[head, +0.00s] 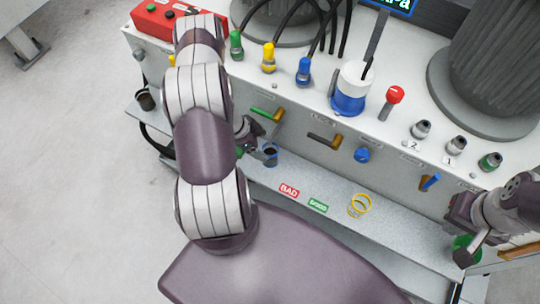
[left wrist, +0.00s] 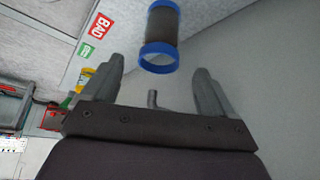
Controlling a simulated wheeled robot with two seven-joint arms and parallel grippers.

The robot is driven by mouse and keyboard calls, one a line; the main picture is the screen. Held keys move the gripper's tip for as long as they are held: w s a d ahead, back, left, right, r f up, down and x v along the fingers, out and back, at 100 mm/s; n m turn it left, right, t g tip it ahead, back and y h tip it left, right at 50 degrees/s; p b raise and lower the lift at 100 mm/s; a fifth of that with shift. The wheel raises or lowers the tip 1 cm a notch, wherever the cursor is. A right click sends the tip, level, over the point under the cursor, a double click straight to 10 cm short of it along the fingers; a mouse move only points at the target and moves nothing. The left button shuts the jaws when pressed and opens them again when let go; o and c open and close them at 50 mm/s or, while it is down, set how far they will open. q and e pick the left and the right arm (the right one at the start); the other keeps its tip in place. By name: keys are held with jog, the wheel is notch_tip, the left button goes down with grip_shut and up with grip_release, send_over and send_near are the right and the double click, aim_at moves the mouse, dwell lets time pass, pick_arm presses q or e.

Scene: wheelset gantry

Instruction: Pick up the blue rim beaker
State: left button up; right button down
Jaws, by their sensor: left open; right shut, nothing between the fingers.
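The blue rim beaker (head: 270,154) stands on the light ledge of the bench, a small dark cup with a blue rim. In the left wrist view the beaker (left wrist: 161,30) shows dark grey with blue bands at both ends, ahead of the fingers. My left gripper (head: 257,141) is open right beside the beaker and partly hidden behind my arm. In its wrist view the left gripper (left wrist: 160,78) has its two fingers apart, with nothing between them; the beaker is just beyond the tips. My right gripper (head: 461,240) is shut and empty at the far right.
Coloured handles, such as a green-yellow one (head: 266,114), stick out of the panel above.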

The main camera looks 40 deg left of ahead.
aim_at(269, 149)
pick_arm(q)
jog(key=x, duration=0.5)
jog(key=shift+r, duration=0.15)
jog(key=shift+c, duration=0.4)
jog(key=c, duration=1.2)
jog(key=shift+c, duration=0.2)
jog(key=shift+r, duration=0.1)
